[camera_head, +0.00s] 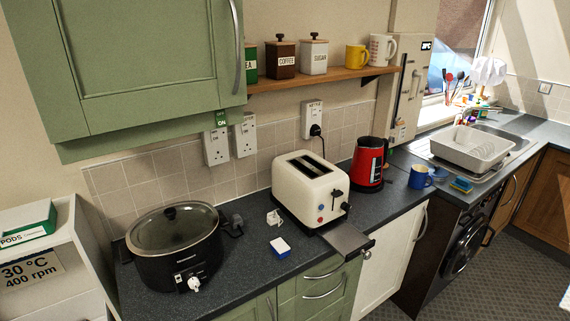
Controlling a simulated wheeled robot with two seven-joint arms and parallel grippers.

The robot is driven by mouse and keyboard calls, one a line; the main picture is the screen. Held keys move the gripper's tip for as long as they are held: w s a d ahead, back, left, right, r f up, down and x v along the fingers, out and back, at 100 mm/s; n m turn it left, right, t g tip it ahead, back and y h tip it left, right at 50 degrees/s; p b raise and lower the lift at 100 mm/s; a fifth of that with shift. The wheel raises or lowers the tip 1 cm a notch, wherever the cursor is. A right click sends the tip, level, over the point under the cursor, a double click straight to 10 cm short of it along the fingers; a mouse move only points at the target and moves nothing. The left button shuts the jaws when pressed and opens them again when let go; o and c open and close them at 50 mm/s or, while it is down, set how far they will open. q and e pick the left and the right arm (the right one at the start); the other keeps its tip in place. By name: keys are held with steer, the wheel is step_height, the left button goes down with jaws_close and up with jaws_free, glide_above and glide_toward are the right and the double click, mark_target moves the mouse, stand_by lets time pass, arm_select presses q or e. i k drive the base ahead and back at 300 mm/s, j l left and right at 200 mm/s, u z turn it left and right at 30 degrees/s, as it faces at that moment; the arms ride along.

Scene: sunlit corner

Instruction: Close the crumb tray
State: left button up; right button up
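A cream toaster (312,187) with two slots stands on the dark worktop in the middle of the view. Its crumb tray (345,239), a flat dark grey plate, sticks out from the toaster's lower front right. The tray reaches out over the worktop's front edge, and a small dark knob or handle shows at its outer end. The tray's inner end is hidden under the toaster. Neither of my grippers is in view.
A red kettle (368,165) and a blue mug (418,177) stand to the right. A green wall cupboard (130,65) overhangs the left side.

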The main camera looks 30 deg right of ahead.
mark_target(347, 240)
steer(key=z, duration=1.45)
